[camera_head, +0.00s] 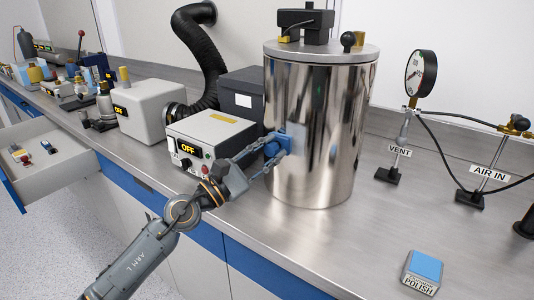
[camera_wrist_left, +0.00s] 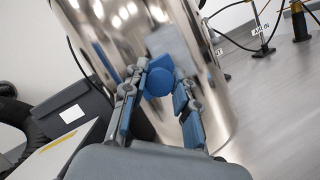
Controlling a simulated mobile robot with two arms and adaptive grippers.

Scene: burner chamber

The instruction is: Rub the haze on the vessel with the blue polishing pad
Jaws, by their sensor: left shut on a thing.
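The vessel (camera_head: 325,130) is a tall, shiny metal cylinder standing upright on the bench; its wall fills the middle of the left wrist view (camera_wrist_left: 205,80). My left gripper (camera_head: 274,150) is at the vessel's lower left front. It is shut on the blue polishing pad (camera_wrist_left: 158,80), which is held up at the vessel wall; I cannot tell if it is touching. The pad is mostly hidden by the fingers in the head view. A dull greyish patch, possibly the haze (camera_wrist_left: 168,42), shows on the wall just above the pad. My right gripper is not in view.
A grey box reading OFF (camera_head: 205,140) stands close left of the vessel. A small tray labelled POLISH (camera_head: 419,286), with a light blue top, lies at the front right. A gauge (camera_head: 420,73) and AIR IN stand (camera_head: 487,172) are at right. An open drawer (camera_head: 40,165) juts out left.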

